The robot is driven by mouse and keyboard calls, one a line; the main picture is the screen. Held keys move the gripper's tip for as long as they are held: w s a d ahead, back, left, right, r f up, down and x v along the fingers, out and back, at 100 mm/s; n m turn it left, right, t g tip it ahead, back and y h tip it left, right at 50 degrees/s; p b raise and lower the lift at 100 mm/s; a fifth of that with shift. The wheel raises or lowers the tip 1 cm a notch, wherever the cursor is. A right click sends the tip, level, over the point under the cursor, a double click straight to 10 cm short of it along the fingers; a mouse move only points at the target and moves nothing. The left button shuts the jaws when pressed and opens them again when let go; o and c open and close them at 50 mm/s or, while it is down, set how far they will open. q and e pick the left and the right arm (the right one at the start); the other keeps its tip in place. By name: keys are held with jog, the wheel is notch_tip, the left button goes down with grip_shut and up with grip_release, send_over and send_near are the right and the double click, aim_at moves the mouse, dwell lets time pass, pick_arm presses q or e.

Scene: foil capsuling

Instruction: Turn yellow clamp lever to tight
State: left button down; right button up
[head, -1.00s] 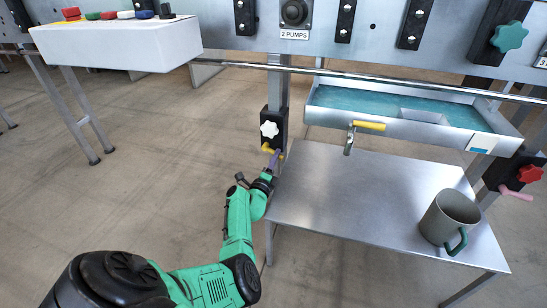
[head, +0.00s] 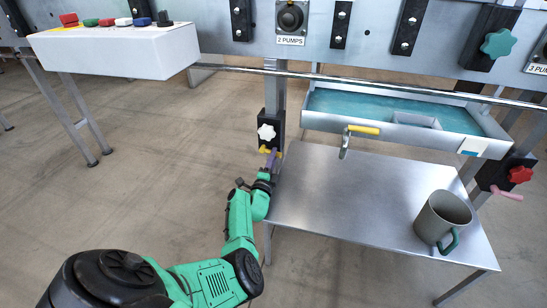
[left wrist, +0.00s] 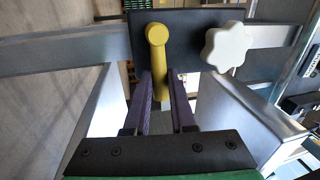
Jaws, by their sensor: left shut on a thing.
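The yellow clamp lever (left wrist: 157,42) sits on a black clamp block (left wrist: 190,22) beside a white star knob (left wrist: 227,46). In the head view the lever (head: 264,149) shows as a small yellow piece below the white knob (head: 266,132), on the upright post left of the steel table. My left gripper (head: 271,158) reaches it from below. In the left wrist view its purple fingers (left wrist: 162,85) stand on either side of the lever's handle, shut on it. My right gripper is not in view.
A steel table (head: 345,190) lies right of my left arm, with a grey mug (head: 442,216) on it. Above it hang a blue-lined tray (head: 385,105) and a yellow-handled tap (head: 362,130). A red knob (head: 520,174) sits on the right post.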

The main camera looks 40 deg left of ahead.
pick_arm(q)
jog(key=c, duration=0.8)
grip_release()
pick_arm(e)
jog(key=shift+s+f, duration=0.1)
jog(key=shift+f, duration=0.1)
pick_arm(q)
jog(key=shift+o, duration=0.2)
jog(key=p+v, duration=0.3)
jog(key=v, duration=0.4)
jog(key=shift+s, duration=0.25)
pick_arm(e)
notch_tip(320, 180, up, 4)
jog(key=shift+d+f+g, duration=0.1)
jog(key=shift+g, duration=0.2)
pick_arm(q)
jog(key=shift+f, duration=0.1)
